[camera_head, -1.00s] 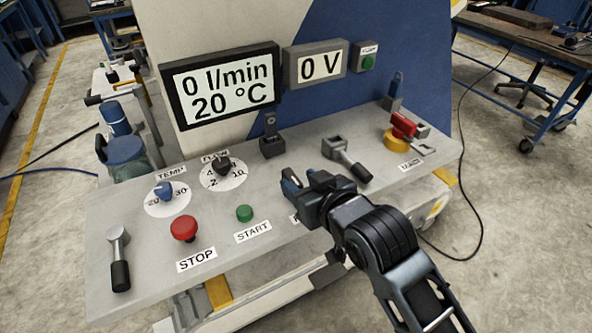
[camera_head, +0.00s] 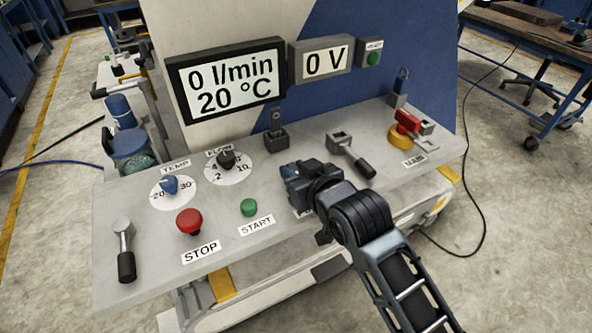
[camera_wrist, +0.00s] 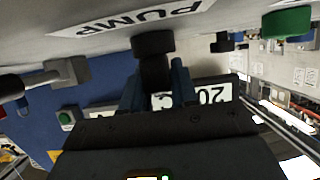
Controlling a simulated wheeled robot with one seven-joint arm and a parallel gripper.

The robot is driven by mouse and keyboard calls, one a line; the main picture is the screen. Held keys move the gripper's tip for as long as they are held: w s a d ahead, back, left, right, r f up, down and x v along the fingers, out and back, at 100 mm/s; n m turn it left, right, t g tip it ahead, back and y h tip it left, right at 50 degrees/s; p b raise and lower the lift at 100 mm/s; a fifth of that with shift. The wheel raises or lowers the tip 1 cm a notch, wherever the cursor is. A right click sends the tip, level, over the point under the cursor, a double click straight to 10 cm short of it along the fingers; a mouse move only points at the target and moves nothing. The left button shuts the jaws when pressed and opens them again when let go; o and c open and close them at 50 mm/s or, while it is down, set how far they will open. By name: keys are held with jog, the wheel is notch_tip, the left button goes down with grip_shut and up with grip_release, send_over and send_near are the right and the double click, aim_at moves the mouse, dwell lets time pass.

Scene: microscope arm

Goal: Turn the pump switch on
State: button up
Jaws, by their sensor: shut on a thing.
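The pump switch (camera_wrist: 153,44) is a black knob beside the white PUMP label (camera_wrist: 135,18) in the wrist view. In the head view the switch is hidden behind my gripper (camera_head: 291,180). In the wrist view the two blue fingers of my gripper (camera_wrist: 156,85) are on either side of the dark knob and shut on it. The flow display (camera_head: 228,83) reads 0 l/min and 20 °C, and the voltage display (camera_head: 325,61) reads 0 V.
The green START button (camera_head: 249,207) and red STOP button (camera_head: 189,220) are left of my gripper. The FLOW knob (camera_head: 227,159) and TEMP knob (camera_head: 170,184) are further back. A black-handled lever (camera_head: 352,153) is close on the right, and a red-handled main switch (camera_head: 405,128) beyond it.

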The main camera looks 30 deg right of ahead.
grip_shut()
jog(key=shift+m+h, duration=0.4)
jog(key=shift+h, duration=0.1)
jog(key=m+h+b, duration=0.1)
jog(key=m+h, duration=0.1)
jog(key=m+g+h+b, duration=0.1)
jog(key=h+b, duration=0.1)
jog(key=shift+f+m, duration=0.2)
jog(key=shift+m, duration=0.2)
jog(key=shift+r+m+g+h+b, duration=0.15)
jog(key=shift+m+g+h+b, duration=0.75)
jog(key=shift+m+h+b, duration=0.45)
jog(key=shift+h, duration=0.35)
jog(key=o, duration=0.6)
grip_release()
